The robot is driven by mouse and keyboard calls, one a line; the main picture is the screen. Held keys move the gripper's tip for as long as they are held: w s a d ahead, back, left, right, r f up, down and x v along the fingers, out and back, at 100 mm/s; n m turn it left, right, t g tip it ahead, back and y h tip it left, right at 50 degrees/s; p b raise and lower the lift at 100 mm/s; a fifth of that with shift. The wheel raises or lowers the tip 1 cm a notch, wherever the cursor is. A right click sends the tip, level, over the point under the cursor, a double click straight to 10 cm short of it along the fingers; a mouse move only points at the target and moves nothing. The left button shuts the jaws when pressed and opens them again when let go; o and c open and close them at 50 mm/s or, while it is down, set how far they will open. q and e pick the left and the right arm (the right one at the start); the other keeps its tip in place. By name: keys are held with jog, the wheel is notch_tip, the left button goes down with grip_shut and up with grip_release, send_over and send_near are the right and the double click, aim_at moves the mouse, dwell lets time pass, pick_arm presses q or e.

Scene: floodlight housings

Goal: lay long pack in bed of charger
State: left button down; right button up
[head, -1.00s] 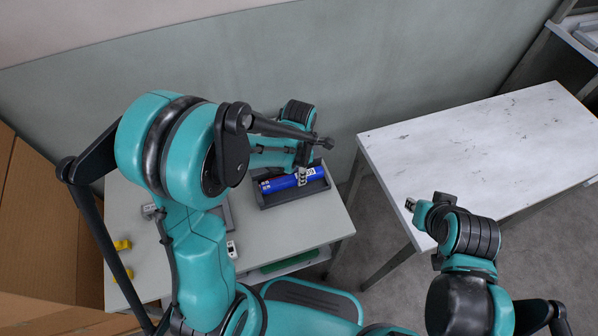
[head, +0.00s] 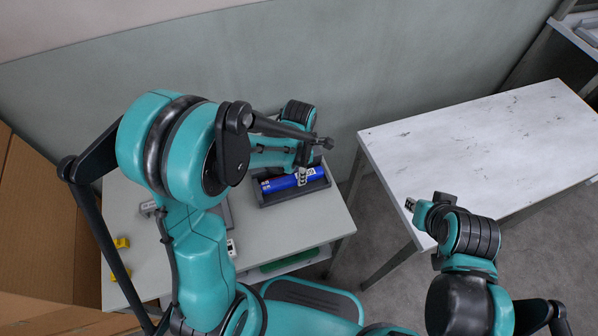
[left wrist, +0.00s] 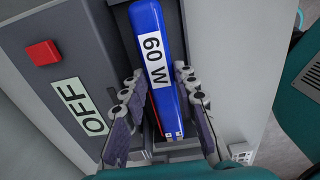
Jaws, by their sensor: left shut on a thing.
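The charger (head: 266,201) is a dark grey tray-like housing on the left table. It shows a red button and an "OFF" label in the left wrist view (left wrist: 60,75). My left gripper (head: 302,177) is shut on the pack, a finger on each long side (left wrist: 163,98). The pack lies lengthwise along the charger's bed, between its walls. I cannot tell whether it touches the bed floor. My right gripper (head: 410,204) is away by the white table, its jaws too small to read.
The left table (head: 300,230) also holds yellow pieces (head: 122,243) and a small white block (head: 231,247). My left arm hides much of it. The white table (head: 480,140) at right is bare. Brown cardboard (head: 38,215) stands at far left.

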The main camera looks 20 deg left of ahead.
pick_arm(q)
jog(key=shift+f+b, duration=0.65)
jog(key=shift+f, duration=0.1)
dwell(0.4)
jog(key=c, duration=1.1)
grip_release()
notch_tip(320, 180, up, 12)
jog(key=s+a+r+m+t, duration=0.2)
jog(key=s+m, duration=0.3)
jog(key=m, duration=0.7)
jog(key=s+a+r+m+t, duration=0.1)
jog(key=s+m+t, duration=0.4)
jog(key=m, duration=0.7)
jog(key=shift+s+a+r+m, duration=0.15)
jog(key=shift+a+r+m, duration=0.25)
jog(key=shift+a, duration=0.45)
